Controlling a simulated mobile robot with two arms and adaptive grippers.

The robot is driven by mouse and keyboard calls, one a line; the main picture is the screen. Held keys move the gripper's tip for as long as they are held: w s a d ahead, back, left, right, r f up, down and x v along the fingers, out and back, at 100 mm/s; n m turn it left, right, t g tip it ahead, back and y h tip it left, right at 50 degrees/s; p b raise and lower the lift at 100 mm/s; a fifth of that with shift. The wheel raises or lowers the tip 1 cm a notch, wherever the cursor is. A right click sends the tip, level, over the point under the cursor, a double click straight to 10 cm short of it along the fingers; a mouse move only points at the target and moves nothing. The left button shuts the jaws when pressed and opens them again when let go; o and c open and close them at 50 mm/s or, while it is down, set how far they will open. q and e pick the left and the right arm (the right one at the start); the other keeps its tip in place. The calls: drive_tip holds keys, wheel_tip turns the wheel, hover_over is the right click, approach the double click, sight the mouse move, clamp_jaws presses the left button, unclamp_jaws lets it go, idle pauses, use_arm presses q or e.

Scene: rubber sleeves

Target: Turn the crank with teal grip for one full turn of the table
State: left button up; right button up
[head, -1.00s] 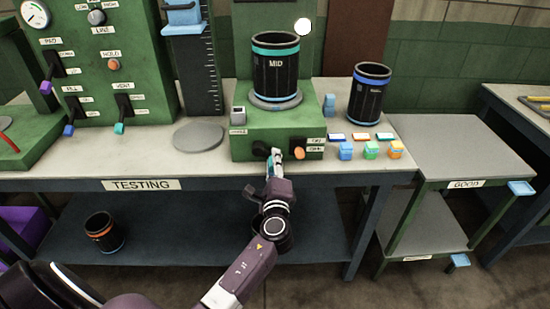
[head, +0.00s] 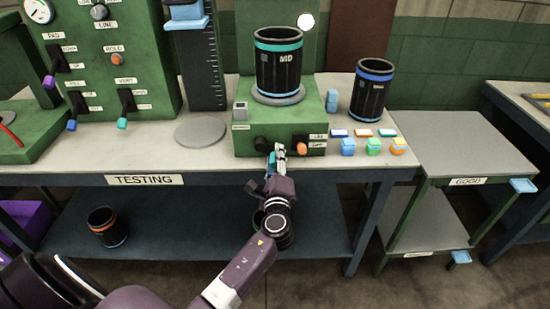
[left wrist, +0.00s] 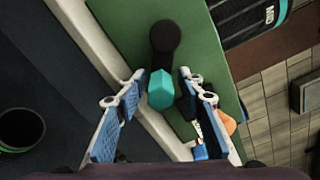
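The crank's black hub (head: 262,143) is on the front of the green stand (head: 243,133) on the testing bench. Its teal grip (left wrist: 161,90) shows in the left wrist view at the end of a black arm. My left gripper (head: 277,153) is at the crank; in the left wrist view its fingers (left wrist: 157,78) stand apart on either side of the grip, with visible gaps. The grey round table (head: 279,98) on the stand carries an upright black sleeve (head: 268,72) with a teal band and a MID label facing right of centre. My right gripper is not in view.
An orange knob (head: 302,149) sits right of the crank. A blue-banded sleeve (head: 371,95) and several small coloured blocks stand farther right. A grey disc (head: 200,132) lies left of the stand. An orange-banded sleeve (head: 106,228) is on the lower shelf.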

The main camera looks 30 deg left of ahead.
use_arm(q)
drive_tip(key=shift+v, duration=4)
drive_tip(key=shift+a, duration=0.1)
drive_tip(key=s+d+f+n+g+h, duration=0.15)
drive_tip(key=s+f, duration=0.25)
drive_tip(key=f, duration=0.8)
drive_tip(key=s+d+f+n+g+h, duration=0.1)
drive_tip(key=s+d+f+g+h, duration=0.2)
drive_tip(key=f, duration=0.9)
drive_tip(key=s+d+f+n+g+h, duration=0.15)
drive_tip(key=s+f, duration=0.35)
drive_tip(key=f, duration=0.7)
drive_tip(key=s+f+n+g+h, duration=0.1)
drive_tip(key=s+f, duration=0.5)
drive_tip(key=s, duration=0.6)
drive_tip(key=s+f+n+g+h, duration=0.1)
drive_tip(key=s+f+n+g, duration=0.3)
drive_tip(key=s, duration=0.9)
drive_tip(key=s+d+f+n+g+h, duration=0.1)
drive_tip(key=s+f+n+g, duration=0.2)
drive_tip(key=s+f, duration=0.7)
drive_tip(key=s+n, duration=0.2)
drive_tip(key=shift+s+n+h, duration=0.15)
drive_tip(key=shift+n+h, duration=0.15)
